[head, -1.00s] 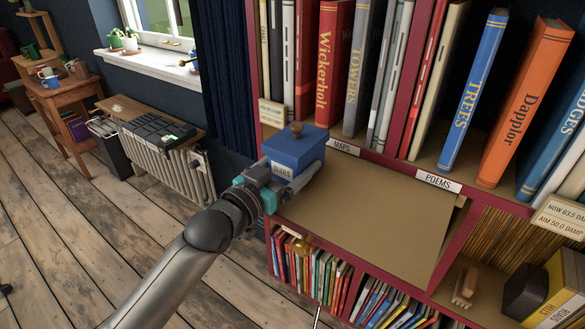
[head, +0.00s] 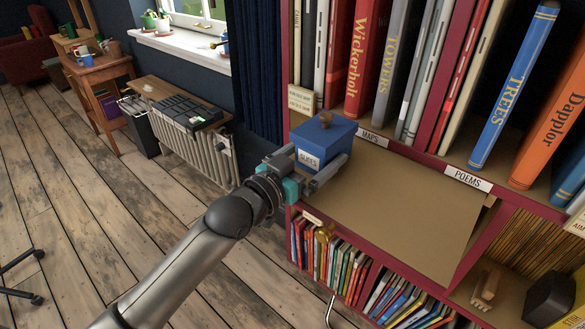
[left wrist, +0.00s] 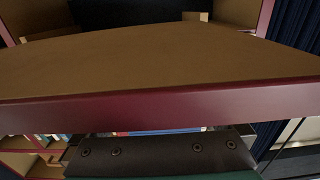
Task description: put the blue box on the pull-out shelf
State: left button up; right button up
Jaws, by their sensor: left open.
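The blue box (head: 323,146) has a round brown knob on its lid and a white label on its front. It stands upright at the left end of the tan pull-out shelf (head: 400,205), below the row of large books. My left gripper (head: 318,168) is open at the box's front left, one finger along its front and the other by its left side. I cannot tell whether the fingers touch the box. The left wrist view shows the shelf's tan top and dark red front edge (left wrist: 150,108), but I cannot make out the box there. My right gripper is not in view.
The shelf is bare right of the box. Large upright books (head: 365,60) stand above and behind it, and several thin books (head: 335,265) fill the compartment below. A radiator (head: 195,150) and a dark curtain (head: 255,70) are to the left.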

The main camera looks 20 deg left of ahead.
pick_arm(q)
jog(key=p+v, duration=0.1)
jog(key=v, duration=1)
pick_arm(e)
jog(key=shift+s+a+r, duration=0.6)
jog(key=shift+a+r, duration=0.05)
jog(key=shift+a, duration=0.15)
